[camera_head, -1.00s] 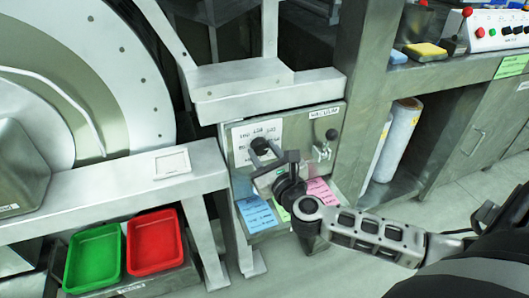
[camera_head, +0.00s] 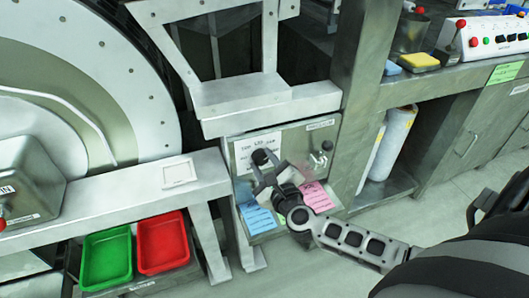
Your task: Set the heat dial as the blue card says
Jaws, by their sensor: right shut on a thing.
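The heat dial (camera_head: 259,157), a round black knob, sits on the front of a grey metal panel box, over a white printed sheet (camera_head: 244,158). My right gripper (camera_head: 264,170) comes in from the lower right and is shut on the dial; its fingers and wrist hide part of the knob and the sheet, so I cannot read the setting. The blue card (camera_head: 259,219) lies on the ledge below the panel, left of my wrist; its print is too small to read. My left gripper is not in view.
A pink card (camera_head: 316,198) lies right of my wrist, and a green one is mostly hidden behind it. A small lever (camera_head: 318,160) is on the panel's right. Green (camera_head: 106,262) and red (camera_head: 162,245) trays stand lower left. A metal post (camera_head: 355,100) rises right of the panel.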

